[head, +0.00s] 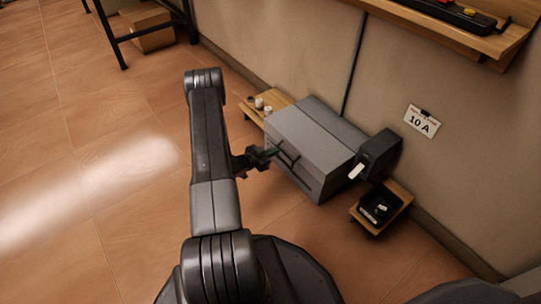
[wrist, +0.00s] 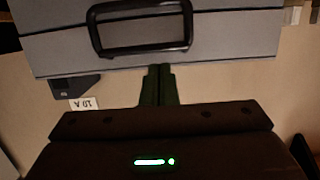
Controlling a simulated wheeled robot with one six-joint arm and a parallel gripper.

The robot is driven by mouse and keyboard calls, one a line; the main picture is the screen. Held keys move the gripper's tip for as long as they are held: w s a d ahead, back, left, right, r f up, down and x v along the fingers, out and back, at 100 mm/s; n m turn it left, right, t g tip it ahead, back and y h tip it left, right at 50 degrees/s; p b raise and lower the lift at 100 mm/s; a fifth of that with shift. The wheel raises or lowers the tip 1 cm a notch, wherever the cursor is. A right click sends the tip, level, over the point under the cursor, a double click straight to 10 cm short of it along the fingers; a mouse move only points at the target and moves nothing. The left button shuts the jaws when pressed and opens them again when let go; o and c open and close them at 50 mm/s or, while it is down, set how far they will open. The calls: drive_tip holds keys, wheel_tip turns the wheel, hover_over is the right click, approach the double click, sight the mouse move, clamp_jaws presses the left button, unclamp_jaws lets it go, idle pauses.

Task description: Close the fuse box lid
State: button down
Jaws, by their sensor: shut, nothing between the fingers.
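The fuse box is a grey metal box (head: 312,140) low against the wall in the head view. Its panel with a black bar handle (head: 287,156) faces my arm. In the wrist view the grey panel (wrist: 220,35) fills the top, with the handle (wrist: 140,50) across it. The lid looks lowered, but I cannot tell whether it is fully shut. My gripper (head: 274,152) is beside the handle. In the wrist view its dark fingers (wrist: 160,68) are together and empty, their tips at the panel's edge and apart from the handle bar.
A dark box with a white lever (head: 375,156) adjoins the grey box's right side. A small wooden shelf with a black tray (head: 380,205) is below it. Another wooden shelf (head: 277,97) holds pale cylinders. A "10 A" card (head: 422,121) hangs on the wall. Tiled floor at left is clear.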

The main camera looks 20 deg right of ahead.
drive_tip(key=s+a+f+p, duration=0.1)
drive_tip(key=a+f, duration=0.5)
drive_tip(key=f, duration=0.1)
drive_tip(key=shift+s+a+f+p, duration=0.2)
drive_tip(key=shift+s+a+p, duration=0.1)
drive_tip(key=shift+a, duration=0.05)
